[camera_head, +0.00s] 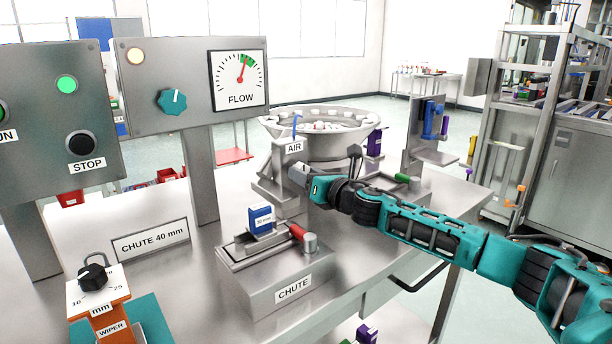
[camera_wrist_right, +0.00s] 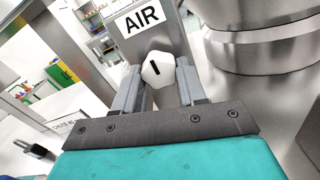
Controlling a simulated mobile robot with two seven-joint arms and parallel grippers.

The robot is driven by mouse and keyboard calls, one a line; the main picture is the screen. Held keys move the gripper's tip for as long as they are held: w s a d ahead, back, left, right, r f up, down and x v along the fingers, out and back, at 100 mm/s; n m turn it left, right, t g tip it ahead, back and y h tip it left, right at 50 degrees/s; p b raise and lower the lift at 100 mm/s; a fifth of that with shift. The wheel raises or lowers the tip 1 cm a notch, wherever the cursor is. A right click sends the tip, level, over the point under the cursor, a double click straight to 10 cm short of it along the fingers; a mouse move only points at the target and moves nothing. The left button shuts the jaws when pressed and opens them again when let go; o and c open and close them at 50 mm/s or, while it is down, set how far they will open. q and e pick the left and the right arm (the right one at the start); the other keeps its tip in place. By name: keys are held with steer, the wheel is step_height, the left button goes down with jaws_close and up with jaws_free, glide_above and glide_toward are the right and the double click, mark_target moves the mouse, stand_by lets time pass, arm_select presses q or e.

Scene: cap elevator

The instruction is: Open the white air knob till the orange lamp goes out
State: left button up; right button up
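The white air knob (camera_wrist_right: 158,70), with a black mark on its face, sits below the AIR label on a metal post in the right wrist view. My right gripper (camera_head: 300,176) reaches the post from the right; its fingers (camera_wrist_right: 158,88) flank the knob on both sides and appear closed on it. In the head view the fingers hide the knob. The FLOW gauge (camera_head: 239,80) needle points up and slightly right, at the green band. My left gripper is not in view.
The feeder bowl (camera_head: 325,122) stands behind the AIR post. The chute block (camera_head: 290,285) with a blue-and-white box (camera_head: 261,219) is in front. A teal knob (camera_head: 172,101) is on the FLOW panel. The wiper unit (camera_head: 98,305) stands front left, below the STOP button (camera_head: 80,143).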

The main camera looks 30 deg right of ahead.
steer(key=c, duration=0.6)
steer(key=shift+m+p, duration=0.3)
steer(key=shift+m, duration=0.1)
steer(key=m+p, duration=0.2)
steer(key=m, duration=0.3)
steer(key=shift+r+m+p, duration=0.1)
steer(key=shift+m+p, duration=0.3)
steer(key=o, duration=1.1)
